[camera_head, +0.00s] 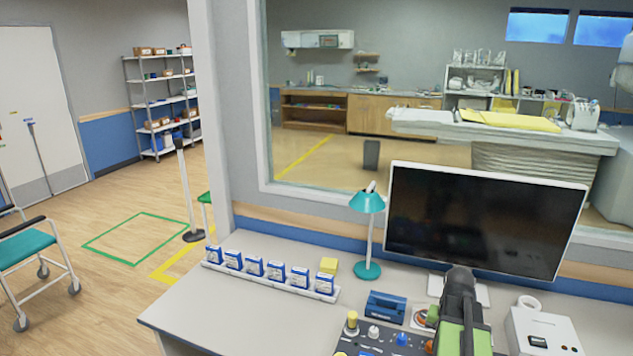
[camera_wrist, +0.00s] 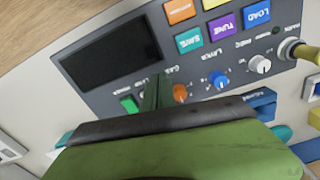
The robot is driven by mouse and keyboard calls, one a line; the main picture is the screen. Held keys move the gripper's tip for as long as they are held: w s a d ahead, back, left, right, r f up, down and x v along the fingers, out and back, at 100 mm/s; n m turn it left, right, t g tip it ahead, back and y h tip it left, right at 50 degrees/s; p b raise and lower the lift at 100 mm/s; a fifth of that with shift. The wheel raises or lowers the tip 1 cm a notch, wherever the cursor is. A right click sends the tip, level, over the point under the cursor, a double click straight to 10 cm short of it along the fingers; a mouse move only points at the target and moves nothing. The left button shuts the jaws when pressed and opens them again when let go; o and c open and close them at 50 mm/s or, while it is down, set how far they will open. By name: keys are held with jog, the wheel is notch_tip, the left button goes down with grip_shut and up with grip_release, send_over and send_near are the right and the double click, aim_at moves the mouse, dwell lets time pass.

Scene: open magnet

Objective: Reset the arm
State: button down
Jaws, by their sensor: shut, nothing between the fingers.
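My arm, green and black, rises at the lower middle right of the head view over the desk, in front of the monitor. My gripper (camera_wrist: 156,92) shows in the wrist view as narrow green fingers beyond a broad green and black body. It is shut and empty. It points at the dark control panel (camera_wrist: 200,75), which carries a black screen (camera_wrist: 107,52), coloured buttons marked SAVE, TUNE and LOAD, and several knobs. Whether the fingertips touch the panel cannot be told. The gripper's body hides part of the panel's near side.
On the desk (camera_head: 240,318) stand a monitor (camera_head: 485,222), a teal lamp (camera_head: 367,235), a rack of blue-white boxes (camera_head: 272,278), a blue box (camera_head: 385,305) and a white device (camera_head: 543,335). A window is behind. Floor to the left is open, beside a teal chair (camera_head: 30,248).

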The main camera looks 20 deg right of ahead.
jog(key=w+a+n, duration=0.3)
jog(key=a+n, duration=0.1)
jog(key=a, duration=1.3)
jog(key=w+a+n, duration=0.4)
jog(key=a+n, duration=0.1)
jog(key=a, duration=1.3)
